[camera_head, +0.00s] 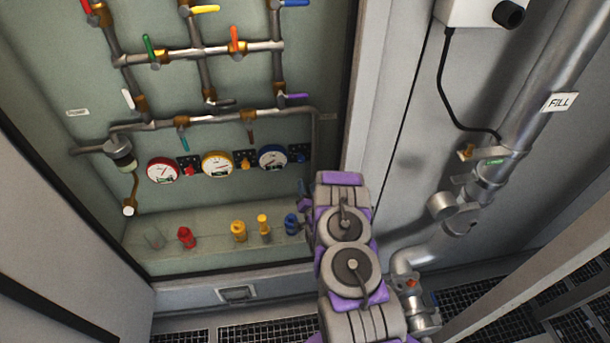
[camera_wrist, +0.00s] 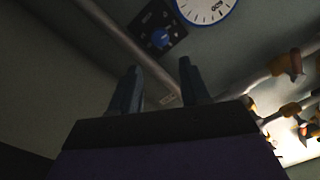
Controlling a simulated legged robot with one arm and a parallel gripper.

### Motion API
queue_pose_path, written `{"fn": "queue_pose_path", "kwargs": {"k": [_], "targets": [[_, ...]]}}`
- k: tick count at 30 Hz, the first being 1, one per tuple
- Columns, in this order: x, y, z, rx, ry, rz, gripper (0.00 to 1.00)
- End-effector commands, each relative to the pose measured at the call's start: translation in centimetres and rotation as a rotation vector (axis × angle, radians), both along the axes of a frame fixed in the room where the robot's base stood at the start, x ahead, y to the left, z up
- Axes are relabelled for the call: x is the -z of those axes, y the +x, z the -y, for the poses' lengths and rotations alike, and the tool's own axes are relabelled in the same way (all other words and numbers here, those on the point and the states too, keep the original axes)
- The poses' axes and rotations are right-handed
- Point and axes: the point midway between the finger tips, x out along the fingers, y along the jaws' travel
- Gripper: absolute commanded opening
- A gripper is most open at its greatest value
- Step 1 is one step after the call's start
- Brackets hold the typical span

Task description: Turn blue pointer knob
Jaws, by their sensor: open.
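The blue pointer knob (camera_wrist: 160,38) sits on a small dark plate beside a blue-rimmed white gauge (camera_wrist: 205,8) in the wrist view. In the head view, the blue-rimmed gauge (camera_head: 272,157) is at the right of the gauge row, with the knob's dark plate (camera_head: 298,152) just right of it; the knob is small there. My gripper (camera_wrist: 160,78) shows two dark fingers apart, with nothing between them. In the wrist view the knob appears beyond the fingertips, apart from them. In the head view my arm mostly hides the gripper.
Red (camera_head: 163,170) and yellow (camera_head: 217,164) gauges sit left of the blue one. Pipes with coloured valve handles run above. Red (camera_head: 186,237), yellow (camera_head: 238,231) and blue (camera_head: 291,223) fittings stand on the lower ledge. The cabinet's right frame (camera_head: 351,110) is close to my arm.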

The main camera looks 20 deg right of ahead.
Motion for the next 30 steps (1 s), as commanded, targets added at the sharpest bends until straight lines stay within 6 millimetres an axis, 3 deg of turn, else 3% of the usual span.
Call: {"fn": "queue_pose_path", "kwargs": {"k": [3,10,30], "targets": [[0.0,-2.2,-0.5,0.003,0.003,-0.004,0.46],[0.0,-4.5,-1.1,0.001,0.001,0.000,0.46],[0.0,-4.7,-1.4,-0.002,0.000,-0.006,0.46]]}}
